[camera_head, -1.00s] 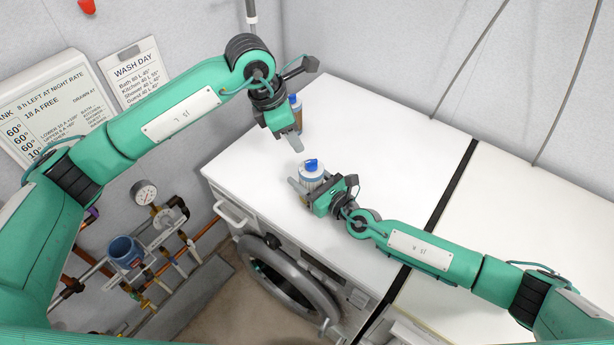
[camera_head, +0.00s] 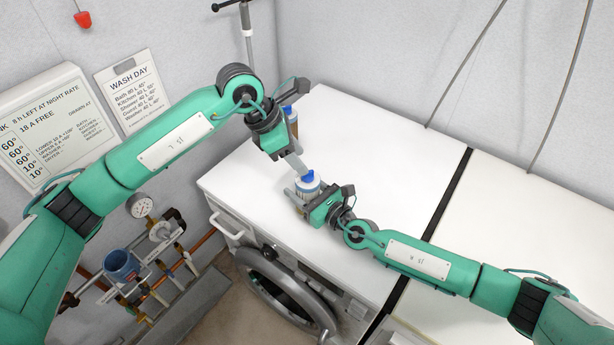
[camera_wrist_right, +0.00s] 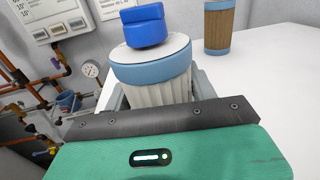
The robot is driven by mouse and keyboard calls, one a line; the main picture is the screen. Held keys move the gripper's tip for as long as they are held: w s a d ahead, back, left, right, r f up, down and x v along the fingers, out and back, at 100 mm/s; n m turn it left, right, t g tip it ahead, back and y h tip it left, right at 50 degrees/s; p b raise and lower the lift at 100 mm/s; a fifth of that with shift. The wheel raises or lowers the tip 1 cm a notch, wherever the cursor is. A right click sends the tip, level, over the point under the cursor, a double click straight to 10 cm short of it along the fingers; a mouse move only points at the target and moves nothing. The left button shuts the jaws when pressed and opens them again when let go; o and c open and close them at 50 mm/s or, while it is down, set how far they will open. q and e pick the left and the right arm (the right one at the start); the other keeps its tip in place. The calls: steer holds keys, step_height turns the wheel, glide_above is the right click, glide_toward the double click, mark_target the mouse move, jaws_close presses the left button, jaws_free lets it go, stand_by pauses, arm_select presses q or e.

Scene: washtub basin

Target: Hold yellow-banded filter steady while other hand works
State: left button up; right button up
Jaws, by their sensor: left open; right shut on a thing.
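A white pleated filter with a blue band and a blue knob on top (camera_head: 307,179) stands upright near the front of the white machine top. In the right wrist view the filter (camera_wrist_right: 152,72) fills the middle, and its band looks blue; I see no yellow band. My right gripper (camera_head: 303,194) is shut on its body, one grey finger on each side. My left gripper (camera_head: 295,163) is open and points down just behind and above the blue knob. I cannot tell if it touches the knob. The filter's base is hidden by my right gripper.
A brown filter with blue ends (camera_head: 291,119) stands behind my left gripper and shows in the right wrist view (camera_wrist_right: 217,28). The white top (camera_head: 390,150) is clear to the right. Pipes and a gauge (camera_head: 139,205) are at the left wall.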

arm_select(q)
steer(key=s+f+m+h, duration=0.1)
steer(key=s+f+h, duration=0.25)
steer(key=h, duration=0.45)
steer(key=w+a+f+n+t+h, duration=0.1)
steer(key=a+f+n+t+h, duration=0.3)
steer(key=a+t, duration=0.35)
steer(key=shift+g+y, duration=0.25)
steer(key=shift+y, duration=0.45)
steer(key=x, duration=0.7)
steer(key=f+x, duration=0.1)
steer(key=x, duration=0.3)
steer(key=shift+w, duration=0.3)
steer(key=c, duration=0.9)
